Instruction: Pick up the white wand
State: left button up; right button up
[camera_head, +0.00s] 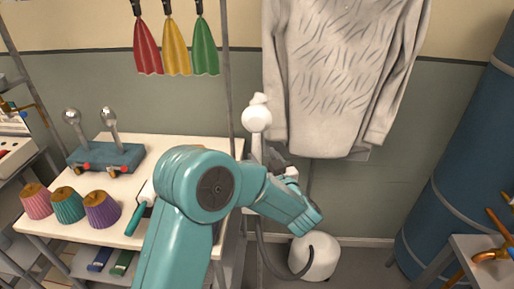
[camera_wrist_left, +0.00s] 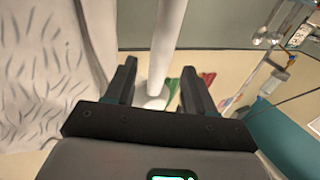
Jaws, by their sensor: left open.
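The white wand (camera_head: 257,118) stands upright in the head view, with a rounded white head on a slim shaft, in front of the wall and left of the hanging grey sweater (camera_head: 335,75). My left gripper (camera_head: 279,160) is beside the wand shaft, partly hidden by my teal arm. In the left wrist view the white wand (camera_wrist_left: 168,38) runs from the top edge down to the space between the two dark fingers of my left gripper (camera_wrist_left: 158,84). The fingers are apart, with gaps showing on both sides of the wand. My right gripper is not in view.
A white table (camera_head: 180,143) at left holds several coloured cone-like items (camera_head: 103,209) and a teal box (camera_head: 105,158) with metal knobs. A white round unit (camera_head: 315,258) with a dark hose is on the floor. A blue tank (camera_head: 470,140) stands at right.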

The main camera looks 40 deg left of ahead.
aim_at(258, 149)
pick_arm(q)
jog(key=x, duration=0.1)
jog(key=p+x, duration=0.1)
jog(key=x, duration=0.1)
jog(key=p+x, duration=0.1)
jog(key=shift+w+a+r, duration=0.1)
jog(key=shift+a+r, duration=0.15)
jog(key=shift+a, duration=0.1)
jog(key=shift+w+a+f, duration=0.1)
jog(key=shift+w+a, duration=0.15)
jog(key=shift+a, duration=0.05)
jog(key=shift+c, duration=0.3)
grip_shut()
